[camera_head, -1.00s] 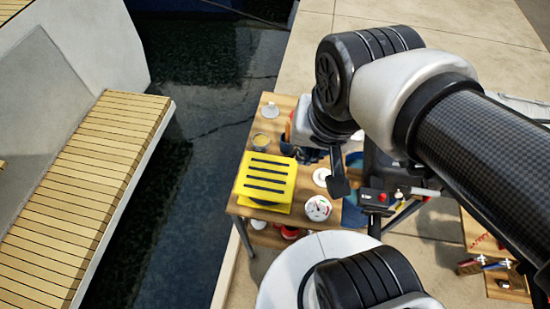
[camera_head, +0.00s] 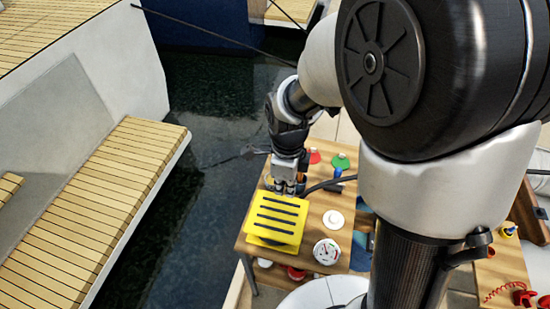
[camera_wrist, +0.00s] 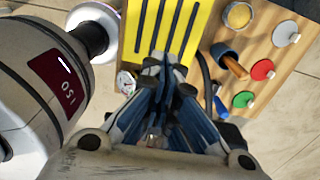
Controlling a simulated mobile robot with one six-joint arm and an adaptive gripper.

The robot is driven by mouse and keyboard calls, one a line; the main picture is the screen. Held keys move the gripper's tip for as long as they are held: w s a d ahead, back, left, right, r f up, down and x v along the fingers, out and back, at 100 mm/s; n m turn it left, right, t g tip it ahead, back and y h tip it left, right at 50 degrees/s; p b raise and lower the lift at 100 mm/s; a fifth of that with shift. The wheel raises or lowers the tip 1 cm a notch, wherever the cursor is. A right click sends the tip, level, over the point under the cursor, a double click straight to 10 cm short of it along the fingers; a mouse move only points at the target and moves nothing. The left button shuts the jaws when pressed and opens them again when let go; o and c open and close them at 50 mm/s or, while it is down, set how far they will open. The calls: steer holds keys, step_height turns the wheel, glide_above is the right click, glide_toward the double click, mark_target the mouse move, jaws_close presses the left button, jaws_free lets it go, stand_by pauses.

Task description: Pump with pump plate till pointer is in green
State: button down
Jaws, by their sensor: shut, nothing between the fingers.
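The yellow pump plate (camera_head: 277,217) with dark grip strips lies on the wooden table, slightly raised over a yellow base. It also shows in the wrist view (camera_wrist: 198,30), just beyond my fingertips. The round white gauge (camera_head: 326,251) with a pointer stands right of the plate's near corner. Its pointer and coloured zones are too small to read surely. My gripper (camera_head: 288,188) is shut and empty, at the far edge of the plate. In the wrist view my fingertips (camera_wrist: 165,65) overlap the plate's edge; I cannot tell whether they touch it.
A mallet-like tool (camera_wrist: 230,62) and a yellow-filled cup (camera_wrist: 238,15) lie near the plate. Dark water lies left of the table.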

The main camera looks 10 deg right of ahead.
mark_target(284, 219)
stand_by(0.3)
step_height(284, 219, down, 14)
steer(key=b, duration=0.5)
step_height(284, 219, down, 6)
steer(key=b, duration=0.3)
steer(key=shift+s+r, duration=0.1)
steer(key=shift+r, duration=0.05)
steer(key=shift+r, duration=0.1)
